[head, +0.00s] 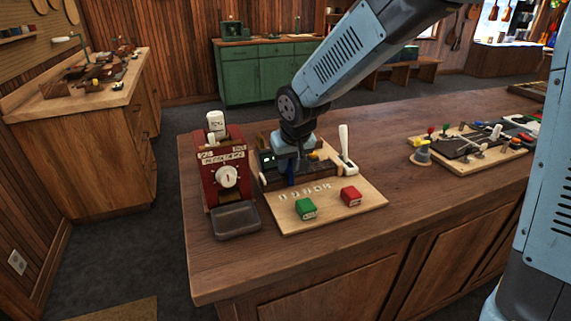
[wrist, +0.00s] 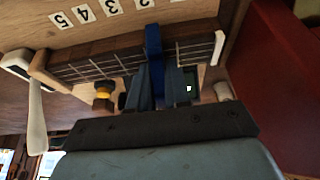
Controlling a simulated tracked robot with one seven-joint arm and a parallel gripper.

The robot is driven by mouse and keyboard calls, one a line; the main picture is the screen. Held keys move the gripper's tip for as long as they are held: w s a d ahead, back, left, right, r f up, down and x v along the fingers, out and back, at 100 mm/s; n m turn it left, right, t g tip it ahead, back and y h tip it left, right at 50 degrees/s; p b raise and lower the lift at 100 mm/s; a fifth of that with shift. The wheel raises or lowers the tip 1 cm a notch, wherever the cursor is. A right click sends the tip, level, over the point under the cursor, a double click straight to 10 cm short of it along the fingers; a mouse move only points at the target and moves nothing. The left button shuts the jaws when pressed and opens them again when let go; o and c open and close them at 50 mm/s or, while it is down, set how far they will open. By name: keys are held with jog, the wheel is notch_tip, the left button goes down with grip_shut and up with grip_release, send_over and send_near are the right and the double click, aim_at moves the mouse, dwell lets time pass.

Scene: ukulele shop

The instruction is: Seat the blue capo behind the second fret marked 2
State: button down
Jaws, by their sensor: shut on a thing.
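The blue capo (wrist: 153,45) is between the fingers of my gripper (wrist: 157,78), which is shut on it. In the wrist view the capo lies across the dark fretboard (wrist: 100,62), close to the label 2 (wrist: 145,3). I cannot tell whether it presses on the strings or sits just above them. The second fret wire beside it is partly hidden by the capo and fingers. In the head view my gripper (head: 292,160) points down at the neck, and the capo (head: 291,178) shows only as a small blue patch above the number labels (head: 305,191).
A red dial box (head: 222,170) and a grey tray (head: 237,221) stand left. A white lever (head: 345,145) rises at the neck's right end.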

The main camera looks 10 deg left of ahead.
jog(key=shift+r, duration=0.75)
jog(key=shift+f, duration=0.85)
dwell(0.8)
jog(key=c, duration=1.4)
grip_release()
jog(key=shift+o, duration=0.2)
jog(key=v, duration=1.1)
jog(key=shift+w+d, duration=0.1)
